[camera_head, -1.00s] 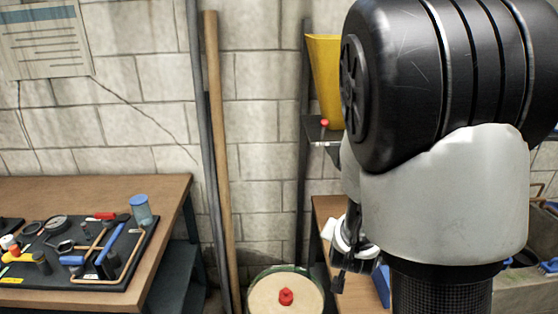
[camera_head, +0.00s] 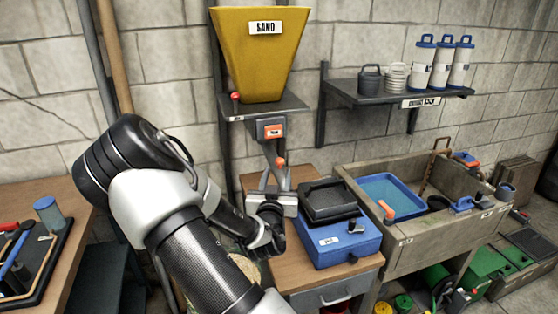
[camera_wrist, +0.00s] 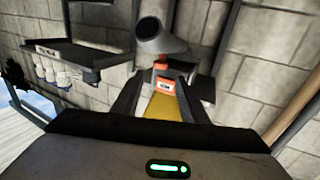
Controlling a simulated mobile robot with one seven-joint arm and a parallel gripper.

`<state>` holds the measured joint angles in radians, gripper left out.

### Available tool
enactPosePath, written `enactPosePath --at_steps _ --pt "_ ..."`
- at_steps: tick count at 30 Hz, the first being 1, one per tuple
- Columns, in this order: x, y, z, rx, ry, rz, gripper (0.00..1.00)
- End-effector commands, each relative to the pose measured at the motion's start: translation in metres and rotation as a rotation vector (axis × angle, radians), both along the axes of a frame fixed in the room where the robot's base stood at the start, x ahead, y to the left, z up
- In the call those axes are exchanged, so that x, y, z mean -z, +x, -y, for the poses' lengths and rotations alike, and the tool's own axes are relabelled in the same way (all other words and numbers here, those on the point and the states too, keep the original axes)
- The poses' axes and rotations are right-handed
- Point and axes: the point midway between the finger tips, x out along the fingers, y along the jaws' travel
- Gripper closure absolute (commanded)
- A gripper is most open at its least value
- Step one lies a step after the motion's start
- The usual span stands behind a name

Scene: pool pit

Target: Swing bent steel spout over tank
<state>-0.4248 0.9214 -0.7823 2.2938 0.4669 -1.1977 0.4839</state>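A grey steel spout (camera_head: 270,150) with an orange knob (camera_head: 280,161) hangs below the yellow SAND hopper (camera_head: 262,60). In the wrist view a grey tube end (camera_wrist: 160,36) shows above an orange piece, seemingly the same spout. My gripper (camera_head: 276,176) points up just below and around the knob's line of sight; contact cannot be told. In the wrist view its two dark fingers (camera_wrist: 160,98) are apart, with the hopper visible between them. A blue box (camera_head: 340,248) with a black top stands right of my gripper; whether this is the tank is unclear.
A stone sink (camera_head: 405,240) with a blue basin (camera_head: 392,195) stands to the right. A wall shelf (camera_head: 400,97) holds cans and bottles. A wooden table (camera_head: 75,200) with tools is at the left. Poles (camera_head: 112,50) lean on the wall.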

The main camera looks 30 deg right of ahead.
Motion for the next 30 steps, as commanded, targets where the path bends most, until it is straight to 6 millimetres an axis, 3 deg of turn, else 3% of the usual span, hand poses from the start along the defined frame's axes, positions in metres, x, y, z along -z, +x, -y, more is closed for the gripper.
enactPosePath --at_steps 6,12,26,30 --pt "0.000 0.038 0.030 0.001 -0.002 0.000 0.60" --pt "0.000 0.064 0.048 0.000 0.000 0.000 0.60" --pt "0.000 0.076 0.057 0.000 0.001 -0.001 0.60" --pt "0.000 0.076 0.057 0.000 0.001 -0.001 0.80"
